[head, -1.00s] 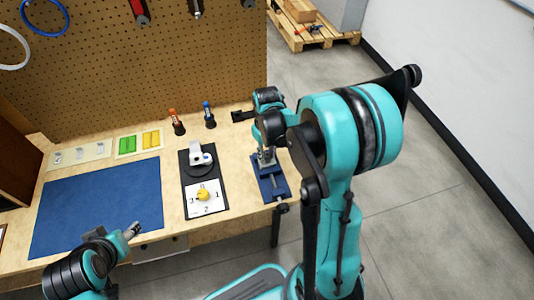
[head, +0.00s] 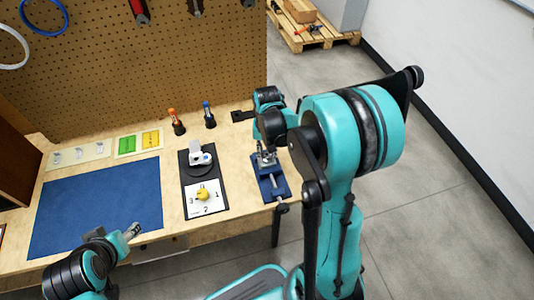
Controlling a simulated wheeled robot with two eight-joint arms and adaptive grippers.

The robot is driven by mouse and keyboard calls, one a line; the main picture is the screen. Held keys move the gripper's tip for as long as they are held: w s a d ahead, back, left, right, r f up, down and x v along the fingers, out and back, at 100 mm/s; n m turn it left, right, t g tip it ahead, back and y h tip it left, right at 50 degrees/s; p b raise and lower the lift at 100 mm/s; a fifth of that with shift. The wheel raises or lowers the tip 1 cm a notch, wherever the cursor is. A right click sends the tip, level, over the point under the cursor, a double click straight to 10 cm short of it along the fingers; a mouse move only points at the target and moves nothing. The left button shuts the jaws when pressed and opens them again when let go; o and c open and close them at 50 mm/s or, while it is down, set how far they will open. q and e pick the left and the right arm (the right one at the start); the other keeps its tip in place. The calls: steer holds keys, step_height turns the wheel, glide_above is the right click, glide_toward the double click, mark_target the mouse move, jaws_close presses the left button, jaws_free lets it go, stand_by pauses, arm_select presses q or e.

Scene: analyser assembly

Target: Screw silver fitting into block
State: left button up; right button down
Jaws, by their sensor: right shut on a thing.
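My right gripper (head: 266,148) points down over the blue vise (head: 272,188) at the right end of the workbench. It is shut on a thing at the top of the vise. The silver fitting and the block are too small and too covered by my gripper and arm to tell apart. My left gripper (head: 133,230) is at the front edge of the bench, near the blue mat, away from the vise. Its fingers are too small to tell whether they are open.
A black plate with a white device (head: 200,157) and a numbered card with a yellow knob (head: 203,195) lie left of the vise. Orange-topped (head: 177,122) and blue-topped (head: 208,115) tools stand behind. The blue mat (head: 95,205) is clear. Green and yellow trays (head: 138,142) lie behind it.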

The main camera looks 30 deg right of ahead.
mark_target(267, 154)
steer(key=m, duration=0.4)
steer(key=c, duration=0.6)
jaws_free()
steer(key=shift+c, duration=0.2)
steer(key=shift+r+p, duration=1.9)
steer(key=shift+r, duration=0.65)
steer(key=shift+f, duration=0.1)
